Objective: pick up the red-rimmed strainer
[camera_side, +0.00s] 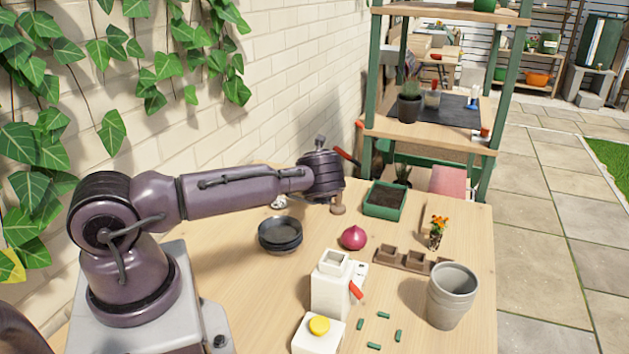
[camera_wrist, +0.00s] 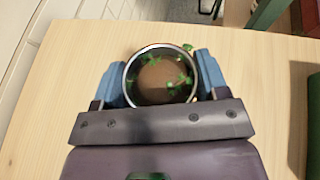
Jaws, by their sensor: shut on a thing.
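I cannot make out a red-rimmed strainer in either view. My gripper (camera_wrist: 160,80) has its two blue fingers closed on the sides of a small round cup (camera_wrist: 131,88) with a shiny metal rim. The cup has a brown inside and several green sprigs at its top. In the side view my gripper hangs over the far part of the table, and its fingers are mostly hidden. A small brown rounded thing (camera_side: 338,208) shows just below my wrist there; I cannot tell whether it is the held cup.
A white container with a yellow cap (camera_side: 319,326) is in front.

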